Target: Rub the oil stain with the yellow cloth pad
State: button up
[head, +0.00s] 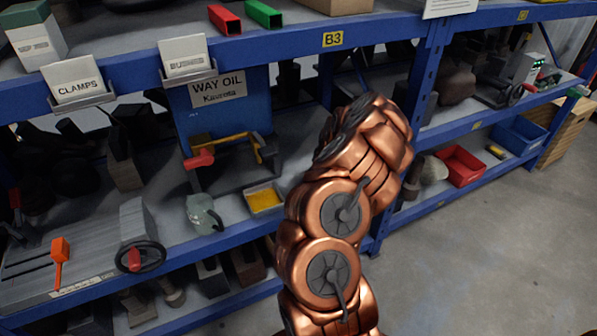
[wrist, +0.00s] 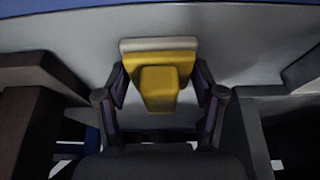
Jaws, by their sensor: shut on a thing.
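The yellow cloth pad (wrist: 163,68) is between the fingers of my gripper (wrist: 160,92) in the wrist view. It has a yellow block on top and a pale edge along its far side. My gripper is shut on it, with one dark finger on each side. A grey surface (wrist: 60,52) lies beyond and around the pad; I cannot tell whether the pad touches it. In the head view my copper arm reaches toward the shelves and hides the gripper and pad. I cannot make out the oil stain in either view.
Blue shelving (head: 232,236) fills the head view, crowded with tools. A red bin (head: 461,166) and a blue bin (head: 520,135) are to the right. Floor is clear at lower right.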

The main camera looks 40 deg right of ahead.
jog(key=shift+s+d+f+b, duration=0.15)
jog(key=shift+d+b, duration=0.5)
jog(key=shift+b, duration=0.1)
jog(key=shift+s, duration=0.1)
